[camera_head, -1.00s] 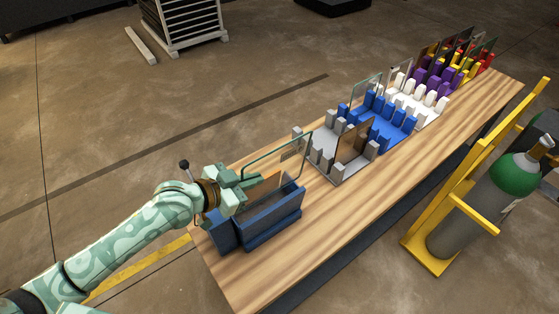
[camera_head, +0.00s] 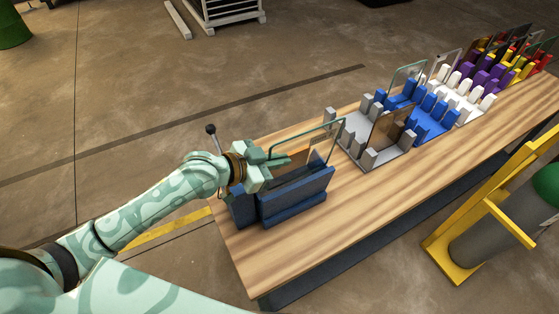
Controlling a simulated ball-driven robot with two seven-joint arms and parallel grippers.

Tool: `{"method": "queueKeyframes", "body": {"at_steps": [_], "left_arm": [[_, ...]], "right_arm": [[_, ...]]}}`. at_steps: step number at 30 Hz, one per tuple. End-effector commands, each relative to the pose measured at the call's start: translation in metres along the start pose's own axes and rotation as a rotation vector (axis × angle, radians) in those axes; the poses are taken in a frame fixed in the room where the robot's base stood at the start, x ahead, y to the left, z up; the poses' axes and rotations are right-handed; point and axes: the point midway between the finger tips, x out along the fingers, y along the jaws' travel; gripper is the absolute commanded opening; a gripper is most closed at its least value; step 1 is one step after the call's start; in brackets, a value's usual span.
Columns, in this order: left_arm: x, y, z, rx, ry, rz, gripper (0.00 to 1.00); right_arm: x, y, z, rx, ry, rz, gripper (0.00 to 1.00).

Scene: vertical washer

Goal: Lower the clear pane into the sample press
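The clear pane (camera_head: 318,141) has pale green edges and stands upright over the dark blue sample press (camera_head: 293,202) at the near left end of the bench. Its lower part is hidden behind the press's front wall, so I cannot tell how deep it sits or whether it touches the bottom. My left gripper (camera_head: 283,161) reaches in from the left, just above the press, with its fingers closed on the pane's left side. A lever with a black knob (camera_head: 211,130) rises at the left of the press. My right gripper is out of view.
The wooden bench (camera_head: 330,227) is bare in front of the press. Right of it stand a grey rack (camera_head: 370,155) with a brown pane (camera_head: 387,138), a blue rack (camera_head: 433,128), and more racks beyond. A yellow cart (camera_head: 447,258) with a gas cylinder stands beside the bench.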

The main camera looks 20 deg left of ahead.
Motion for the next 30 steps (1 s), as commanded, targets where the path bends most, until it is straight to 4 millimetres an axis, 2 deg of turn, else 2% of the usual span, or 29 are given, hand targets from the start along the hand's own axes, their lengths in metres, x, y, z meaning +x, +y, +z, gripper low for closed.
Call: {"method": "queueKeyframes", "body": {"at_steps": [1,17,30], "left_arm": [[0.003,0.001,0.006,0.000,0.004,0.000,0.00],[0.022,0.000,0.051,0.001,0.002,0.000,0.00],[0.038,0.001,0.089,0.000,0.004,0.001,0.00]], "right_arm": [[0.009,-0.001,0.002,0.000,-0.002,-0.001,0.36],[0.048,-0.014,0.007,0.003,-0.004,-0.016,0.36],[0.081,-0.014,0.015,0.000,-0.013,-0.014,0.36]]}}
